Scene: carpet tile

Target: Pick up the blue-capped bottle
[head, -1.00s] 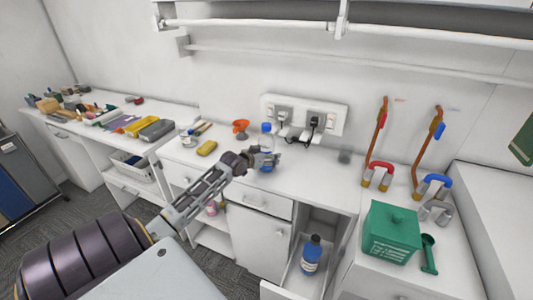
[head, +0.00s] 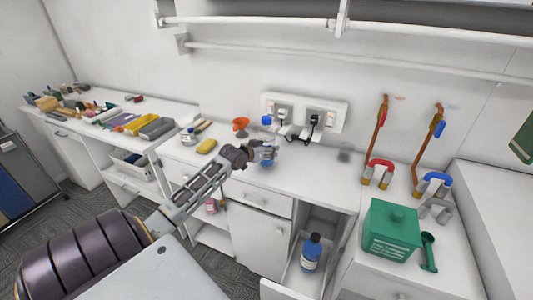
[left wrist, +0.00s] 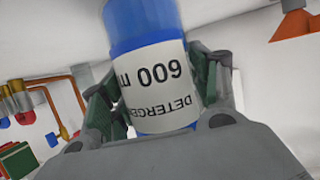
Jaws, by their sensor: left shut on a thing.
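A second blue bottle with a white label (head: 310,256) stands in the open lower compartment. My right gripper is out of view.
An orange funnel (head: 240,125) and a yellow sponge (head: 206,146) lie left of the bottle. A socket panel (head: 303,115) with plugs is close behind. A green box (head: 389,231) and a green scoop (head: 428,253) stand at the right. The counter right of the gripper is mostly clear.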

